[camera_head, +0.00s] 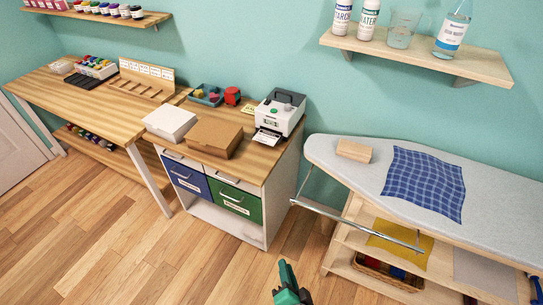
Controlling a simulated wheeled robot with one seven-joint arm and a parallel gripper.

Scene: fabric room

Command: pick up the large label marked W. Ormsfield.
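A white label (267,136) sticks out of the front slot of the grey-and-white label printer (282,112). Its writing is too small to read, so I cannot tell whether it is marked W. Ormsfield. The printer stands at the right end of the wooden-topped cabinet. A small yellow piece (249,109) lies left of the printer. My gripper (285,268), dark with green parts, shows at the bottom edge over the floor, well apart from the printer. Whether its fingers are open or shut is not clear.
A white box (170,122) and a brown box (214,138) sit left of the printer. The cabinet has blue (188,179) and green (235,203) drawers. An ironing board (480,195) with blue checked cloth stands right. Floor in front is clear.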

